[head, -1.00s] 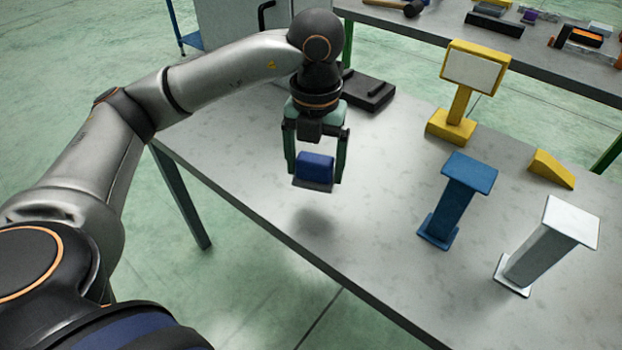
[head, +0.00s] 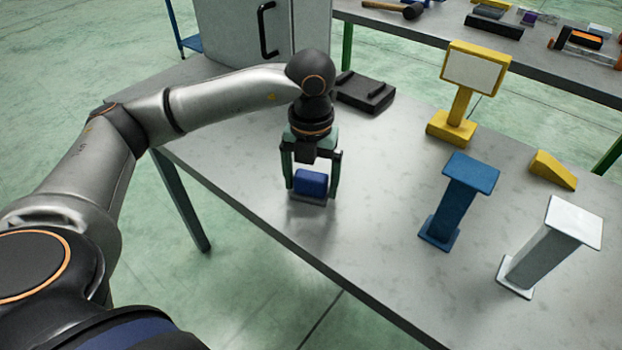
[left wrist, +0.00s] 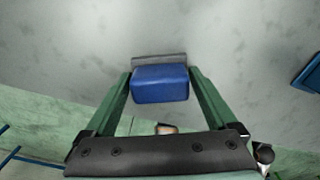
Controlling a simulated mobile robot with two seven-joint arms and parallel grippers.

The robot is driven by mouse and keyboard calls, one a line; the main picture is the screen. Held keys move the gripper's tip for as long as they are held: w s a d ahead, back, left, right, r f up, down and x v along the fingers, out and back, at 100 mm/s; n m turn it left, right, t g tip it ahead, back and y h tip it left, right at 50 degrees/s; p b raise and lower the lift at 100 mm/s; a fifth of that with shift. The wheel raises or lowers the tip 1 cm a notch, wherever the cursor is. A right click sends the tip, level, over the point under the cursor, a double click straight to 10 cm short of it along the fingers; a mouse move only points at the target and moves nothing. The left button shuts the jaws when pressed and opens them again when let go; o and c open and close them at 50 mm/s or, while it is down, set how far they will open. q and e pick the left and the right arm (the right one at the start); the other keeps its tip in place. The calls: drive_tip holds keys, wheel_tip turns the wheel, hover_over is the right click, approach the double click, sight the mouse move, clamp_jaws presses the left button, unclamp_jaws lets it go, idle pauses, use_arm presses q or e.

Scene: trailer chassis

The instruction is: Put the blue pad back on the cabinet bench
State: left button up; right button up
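The blue pad (head: 311,182), a small blue block on a grey base plate, is between the fingers of my left gripper (head: 312,188). In the left wrist view the pad (left wrist: 160,84) sits between the green fingertips, which look shut on its sides. The gripper points down at the grey bench (head: 370,215), near its front edge. The grey base is at or just above the bench top; I cannot tell whether it touches. My right gripper is not in view.
A grey cabinet (head: 225,28) with a black handle stands at the back left. A black block (head: 365,94), a yellow stand (head: 460,105), a blue stand (head: 460,198), a white stand (head: 545,250) and a yellow wedge (head: 552,168) stand on the bench. Bench top around the pad is clear.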

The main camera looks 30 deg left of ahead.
sight(310, 175)
use_arm(q)
drive_tip(key=shift+o, duration=0.4)
drive_tip(key=shift+r, duration=0.15)
wheel_tip(310, 175, up, 12)
drive_tip(key=p, duration=0.2)
drive_tip(key=shift+s+a, duration=0.1)
